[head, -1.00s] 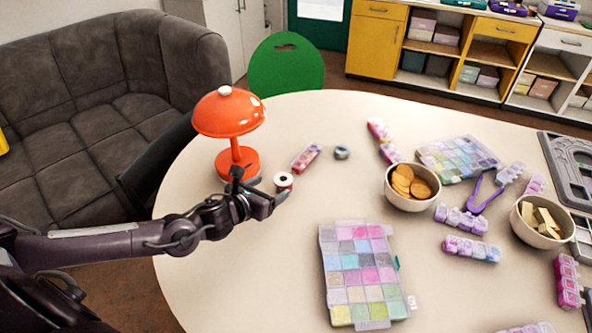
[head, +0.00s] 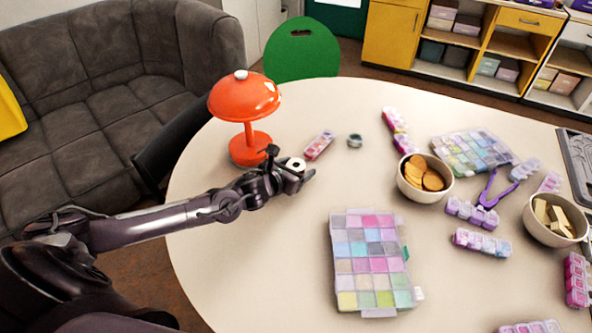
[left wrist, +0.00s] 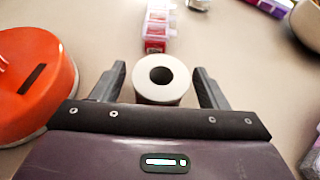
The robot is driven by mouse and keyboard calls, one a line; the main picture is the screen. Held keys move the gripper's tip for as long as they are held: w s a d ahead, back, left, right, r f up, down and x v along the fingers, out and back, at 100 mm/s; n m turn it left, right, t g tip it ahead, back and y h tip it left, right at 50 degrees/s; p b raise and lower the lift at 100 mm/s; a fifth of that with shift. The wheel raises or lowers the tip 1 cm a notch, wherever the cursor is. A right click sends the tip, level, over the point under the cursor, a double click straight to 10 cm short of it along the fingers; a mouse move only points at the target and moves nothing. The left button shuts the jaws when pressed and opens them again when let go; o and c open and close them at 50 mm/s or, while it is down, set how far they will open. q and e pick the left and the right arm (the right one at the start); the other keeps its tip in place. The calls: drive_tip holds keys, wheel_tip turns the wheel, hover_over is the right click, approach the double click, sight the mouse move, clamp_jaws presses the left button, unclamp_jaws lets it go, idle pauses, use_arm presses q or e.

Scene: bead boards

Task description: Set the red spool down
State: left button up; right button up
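The spool (head: 297,164) stands on the table just right of the orange lamp's foot. Its pale round end with a dark centre hole faces up, and the red on its side is mostly hidden now. My left gripper (head: 291,164) is low over the table with one finger on each side of the spool. In the left wrist view the spool (left wrist: 162,79) sits between the open fingers (left wrist: 160,84), with narrow gaps on both sides. My right gripper is out of view.
The orange lamp (head: 245,100) stands close on the left of my left gripper. A bead box (head: 319,145) and a small round grey item (head: 355,140) lie just beyond. The bead board (head: 372,262) is to the right. Bare table lies between.

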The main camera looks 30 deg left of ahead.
use_arm(q)
drive_tip(key=c, duration=1)
drive_tip(key=shift+o, duration=0.2)
